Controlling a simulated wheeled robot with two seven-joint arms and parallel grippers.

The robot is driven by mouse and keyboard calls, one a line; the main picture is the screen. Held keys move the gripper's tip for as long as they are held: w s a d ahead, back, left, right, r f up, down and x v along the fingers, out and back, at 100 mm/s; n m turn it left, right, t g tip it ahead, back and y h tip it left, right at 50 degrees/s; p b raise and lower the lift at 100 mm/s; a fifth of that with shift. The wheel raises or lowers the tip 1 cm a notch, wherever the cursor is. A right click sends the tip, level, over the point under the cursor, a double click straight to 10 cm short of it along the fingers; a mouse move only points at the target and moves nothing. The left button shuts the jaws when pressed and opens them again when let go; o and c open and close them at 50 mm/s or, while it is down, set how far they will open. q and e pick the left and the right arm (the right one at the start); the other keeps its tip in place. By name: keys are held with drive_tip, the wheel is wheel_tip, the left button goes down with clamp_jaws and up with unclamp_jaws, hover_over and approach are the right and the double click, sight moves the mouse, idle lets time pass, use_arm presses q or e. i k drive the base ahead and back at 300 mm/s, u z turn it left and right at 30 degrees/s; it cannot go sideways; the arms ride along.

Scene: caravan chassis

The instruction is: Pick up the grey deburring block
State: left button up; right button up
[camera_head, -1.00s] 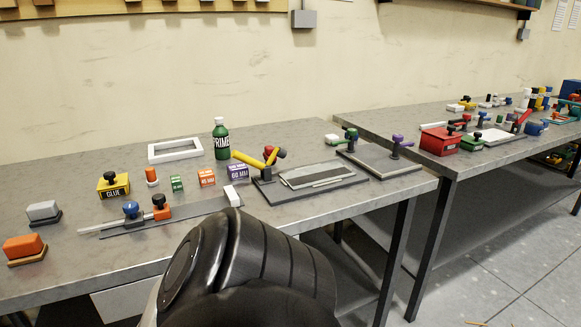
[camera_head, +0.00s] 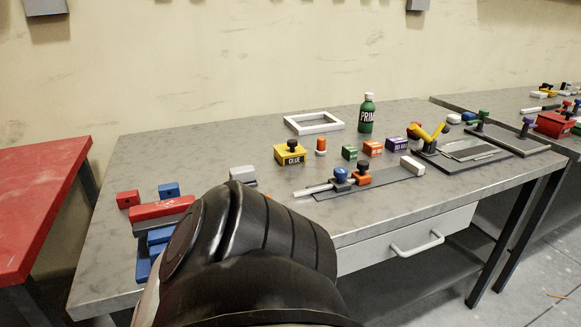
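The grey deburring block (camera_head: 243,174) sits on the grey workbench (camera_head: 125,240), just above my dark arm link in the picture. My arm covers its lower part. The orange block beside it is almost wholly hidden behind my arm. Neither of my grippers shows; only a thick black arm part fills the lower middle of the view.
A red clamp-like piece (camera_head: 160,209) and blue blocks (camera_head: 168,190) lie at the bench's left end. A yellow glue box (camera_head: 290,154), a rail with knobs (camera_head: 370,183) and a green primer bottle (camera_head: 367,115) stand to the right. A red table (camera_head: 35,200) is at far left.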

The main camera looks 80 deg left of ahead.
sight(246, 174)
drive_tip(key=u, duration=2)
